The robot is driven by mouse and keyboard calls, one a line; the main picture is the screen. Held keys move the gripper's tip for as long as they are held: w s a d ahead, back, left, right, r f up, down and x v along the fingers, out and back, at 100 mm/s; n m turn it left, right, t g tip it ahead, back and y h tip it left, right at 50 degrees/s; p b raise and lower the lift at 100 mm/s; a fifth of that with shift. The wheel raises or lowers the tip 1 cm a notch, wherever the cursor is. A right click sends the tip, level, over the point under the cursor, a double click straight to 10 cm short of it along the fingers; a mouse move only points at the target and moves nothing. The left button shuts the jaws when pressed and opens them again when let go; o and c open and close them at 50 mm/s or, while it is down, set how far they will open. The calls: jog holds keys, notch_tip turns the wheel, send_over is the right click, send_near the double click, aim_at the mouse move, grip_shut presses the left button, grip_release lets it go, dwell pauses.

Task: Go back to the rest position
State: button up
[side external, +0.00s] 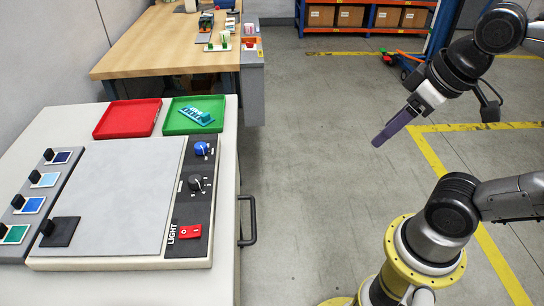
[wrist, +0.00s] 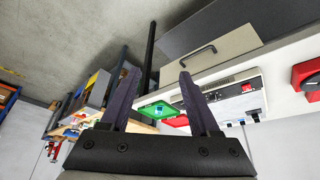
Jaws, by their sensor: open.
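My gripper (side external: 379,141) hangs in free air over the floor in the side external view, right of the white cabinet and well apart from it. Its purple fingers slant down to the left and overlap in this view. In the wrist view my gripper (wrist: 156,76) shows two dark purple fingers spread apart with nothing between them, so it is open and empty. The folded arm stands at the right, on my yellow-ringed base.
The white cabinet (side external: 226,180) carries a grey panel (side external: 122,185) with knobs and a red light switch, a red tray (side external: 128,118) and a green tray (side external: 215,107) holding a teal item. A wooden bench (side external: 150,50) stands behind. Open floor (side external: 310,170) separates my arm from the cabinet.

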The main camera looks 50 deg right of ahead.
jog(key=shift+w+f+t, duration=0.15)
jog(key=shift+w+f, duration=0.1)
jog(key=shift+f, duration=0.35)
jog(key=shift+w+f+t, duration=0.15)
jog(key=shift+w+f, duration=0.05)
jog(key=shift+f, duration=0.4)
